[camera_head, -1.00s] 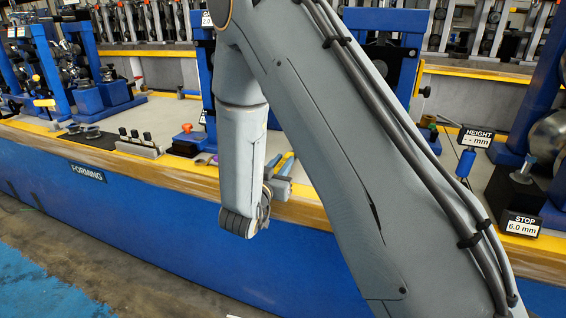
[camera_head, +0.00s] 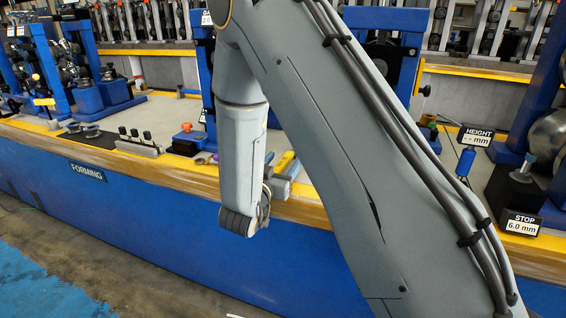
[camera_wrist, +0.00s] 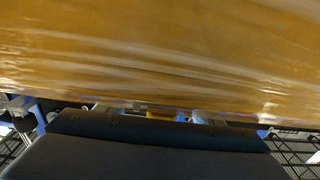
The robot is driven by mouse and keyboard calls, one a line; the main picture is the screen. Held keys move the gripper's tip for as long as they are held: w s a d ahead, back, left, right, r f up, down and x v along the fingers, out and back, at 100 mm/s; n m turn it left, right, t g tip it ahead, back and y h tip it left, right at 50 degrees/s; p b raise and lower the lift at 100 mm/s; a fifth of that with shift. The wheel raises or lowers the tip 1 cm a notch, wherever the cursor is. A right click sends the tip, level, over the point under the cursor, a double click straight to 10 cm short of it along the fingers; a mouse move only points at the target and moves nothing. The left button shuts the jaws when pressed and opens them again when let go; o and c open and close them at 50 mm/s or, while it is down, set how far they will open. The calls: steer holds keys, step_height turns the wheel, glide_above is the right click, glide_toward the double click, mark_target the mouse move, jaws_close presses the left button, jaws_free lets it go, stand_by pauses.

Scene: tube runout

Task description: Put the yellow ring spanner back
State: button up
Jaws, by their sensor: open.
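A yellow strip (camera_head: 284,161) shows on the bench just behind my wrist in the head view; it may be the yellow ring spanner, but it is too small and covered to be sure. My gripper (camera_head: 279,178) is at the bench's front edge beside it, mostly hidden by my own wrist. It is open, and I see nothing held in it. In the wrist view the dark gripper body fills the bottom, and a small yellow patch (camera_wrist: 160,115) shows beyond it. The fingertips are not clear there.
The blue bench (camera_head: 130,210) has a wood and yellow front edge, very close in the wrist view. A red-topped blue block (camera_head: 187,138), a row of black-topped pegs (camera_head: 138,145) and a dark mat (camera_head: 88,137) stand to the left. A stop block (camera_head: 516,190) stands right.

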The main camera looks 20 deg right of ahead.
steer(key=shift+p+v, duration=1.2)
steer(key=shift+v, duration=1.75)
steer(key=shift+s+a, duration=0.1)
steer(key=shift+s, duration=0.05)
